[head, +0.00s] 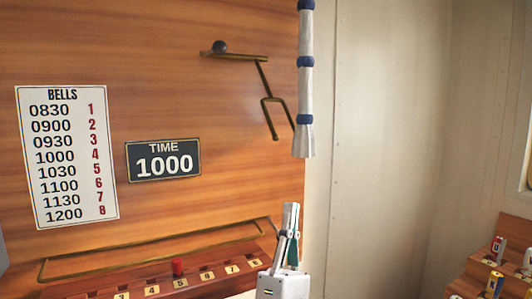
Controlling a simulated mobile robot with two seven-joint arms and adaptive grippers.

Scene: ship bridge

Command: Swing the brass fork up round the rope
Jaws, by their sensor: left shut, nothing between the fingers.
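The brass fork (266,84) hangs from a brass bar (235,55) on the wooden wall. Its two prongs point down and slightly right. The rope (306,85), white with dark blue bands and a flared lower end, hangs straight down just right of the fork. The right prong's tip appears close to the rope's lower part; the prongs are not around the rope. I cannot tell the gap in depth. My left gripper (290,213) is shut and empty, pointing up, below the rope's end and apart from the rope and fork. My right gripper is not in view.
A BELLS chart (67,158) and a TIME 1000 sign (163,160) are on the wall. A wooden rack (485,272) stands lower right.

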